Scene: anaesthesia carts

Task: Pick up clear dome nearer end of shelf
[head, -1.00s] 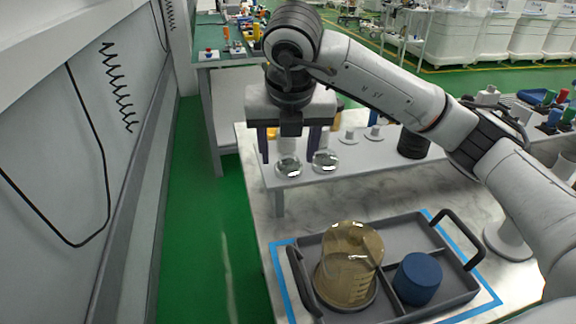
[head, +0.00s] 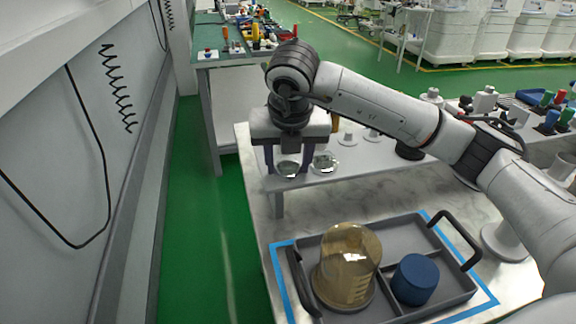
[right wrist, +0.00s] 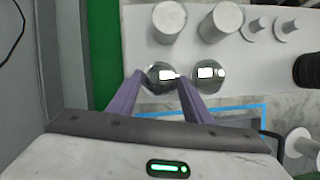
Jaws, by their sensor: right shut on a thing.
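Two small clear domes sit near the left end of the white shelf (head: 352,166). The clear dome nearer the end (head: 288,168) is between the fingers of my right gripper (head: 289,165), which is shut on it. In the right wrist view this dome (right wrist: 160,76) shows between the two purple fingertips (right wrist: 160,82). The other clear dome (head: 325,161) stands just to the right, outside the fingers; it also shows in the right wrist view (right wrist: 208,73). The held dome appears still at shelf level; I cannot tell whether it touches the shelf. My left gripper is not in view.
A grey tray (head: 398,228) with dark handles stands in front of the shelf, holding an amber dome (head: 346,268) and a blue cylinder (head: 415,279). White pegged pieces (head: 348,136) stand farther along the shelf. Green floor lies open to the left.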

